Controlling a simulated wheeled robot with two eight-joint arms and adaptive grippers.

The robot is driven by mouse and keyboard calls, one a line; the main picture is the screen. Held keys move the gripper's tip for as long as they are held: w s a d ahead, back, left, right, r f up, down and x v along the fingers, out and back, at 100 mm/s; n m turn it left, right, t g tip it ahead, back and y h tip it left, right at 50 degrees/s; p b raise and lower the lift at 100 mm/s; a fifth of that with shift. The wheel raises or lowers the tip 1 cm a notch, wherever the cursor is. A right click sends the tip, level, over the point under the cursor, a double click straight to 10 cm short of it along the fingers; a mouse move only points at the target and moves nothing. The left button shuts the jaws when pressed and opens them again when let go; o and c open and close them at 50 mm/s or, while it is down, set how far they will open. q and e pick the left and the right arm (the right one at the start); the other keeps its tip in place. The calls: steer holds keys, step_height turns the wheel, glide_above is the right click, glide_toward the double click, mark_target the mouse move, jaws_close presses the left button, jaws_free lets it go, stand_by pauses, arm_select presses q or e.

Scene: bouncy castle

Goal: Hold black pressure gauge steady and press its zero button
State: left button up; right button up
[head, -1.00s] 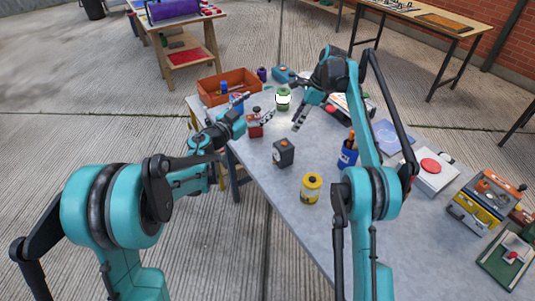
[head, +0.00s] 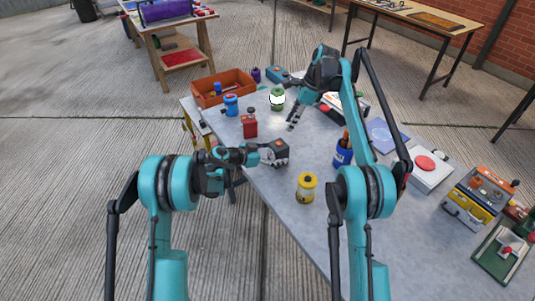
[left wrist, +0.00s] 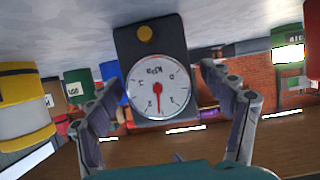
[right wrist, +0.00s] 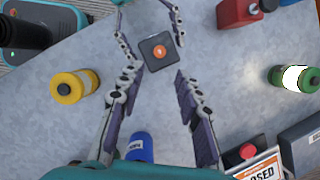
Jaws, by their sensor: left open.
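The black pressure gauge (head: 281,147) stands on the grey table, with a round orange button (right wrist: 159,51) on its top. In the left wrist view, its white dial (left wrist: 158,92) appears upside down, with a brass-coloured round fitting (left wrist: 145,34) on the same face. My left gripper (left wrist: 162,78) is open, with its fingers on either side of the gauge; contact cannot be told. My right gripper (head: 295,118) is open and empty above the table, beyond the gauge. In the right wrist view, the right gripper (right wrist: 158,76) points toward the gauge and the left fingers flank it.
A red canister (head: 250,124) stands beyond the gauge. A yellow jar (head: 306,188) is nearer me, and a blue cup (head: 343,152) is to the right. A green jar (head: 277,98) and an orange bin (head: 224,88) are farther back. Bare table surrounds the gauge.

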arm_select(q)
steer(key=shift+x, duration=0.8)
steer(key=c, duration=1.6)
arm_select(e)
steer(key=shift+c, duration=0.8)
jaws_close()
